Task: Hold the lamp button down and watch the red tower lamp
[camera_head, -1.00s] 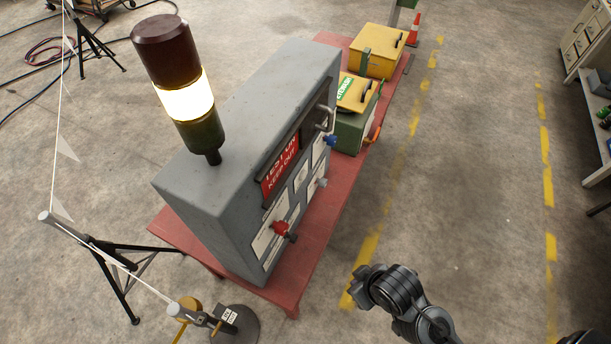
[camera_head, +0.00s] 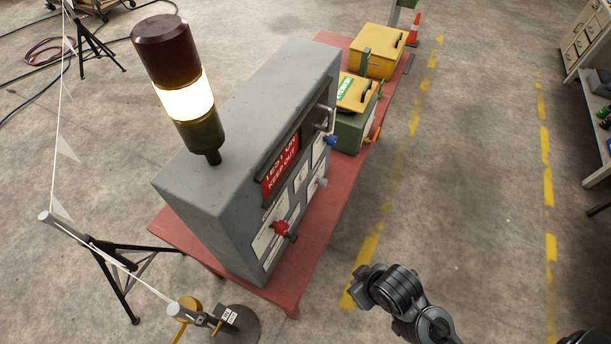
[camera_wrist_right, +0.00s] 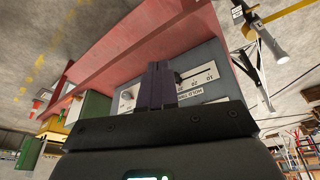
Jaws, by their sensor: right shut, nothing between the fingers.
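The grey control cabinet (camera_head: 240,130) carries a tower lamp. The tower lamp's red top section (camera_head: 160,48) is dark, its middle section (camera_head: 187,97) glows pale yellow-white, and its green bottom section (camera_head: 203,132) is unlit. On the cabinet's front are a red knob (camera_head: 280,227), a blue knob (camera_head: 331,140) and a grey knob (camera_head: 322,183); which control is the lamp button I cannot tell. My right gripper (camera_wrist_right: 158,68) is shut and empty, its dark fingers in front of the labelled panel (camera_wrist_right: 207,84). Contact with a button is hidden. My left gripper is out of view.
The cabinet stands on a red bench (camera_head: 300,278). A green box (camera_head: 350,135) and a yellow case (camera_head: 376,50) are behind it. A round-based stand (camera_head: 238,325) and a tripod (camera_head: 118,270) stand at lower left.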

